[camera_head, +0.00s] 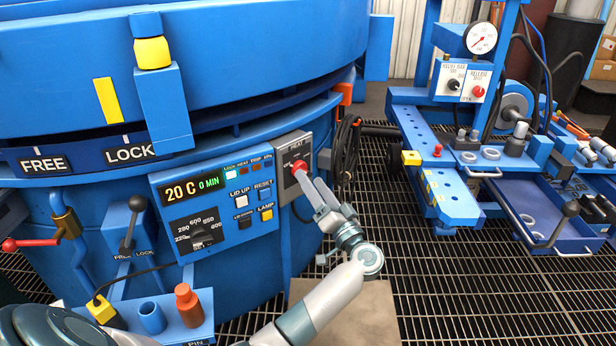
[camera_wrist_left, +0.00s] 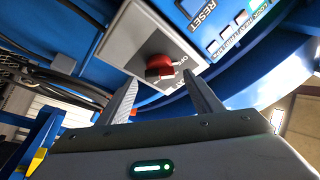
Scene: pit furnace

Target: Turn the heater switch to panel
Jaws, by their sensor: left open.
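The heater switch (camera_head: 299,167) is a red knob on a grey box labelled HEAT (camera_head: 293,150), fixed to the blue furnace right of the control panel (camera_head: 215,195). My left gripper (camera_head: 308,183) reaches up to the knob from below, its fingertips close in front of it. In the left wrist view, the red knob (camera_wrist_left: 160,68) sits beyond and between the two open fingers (camera_wrist_left: 160,92), with no clear contact. Lettering on the box is partly hidden by the knob, so its setting cannot be read surely. My right gripper is not in view.
The panel shows 20 C and 0 MIN, with a dial and several buttons. A black cable coil (camera_head: 346,150) hangs right of the HEAT box. A blue bench with a gauge (camera_head: 480,38) stands at the right. Open grating floor (camera_head: 430,290) lies between.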

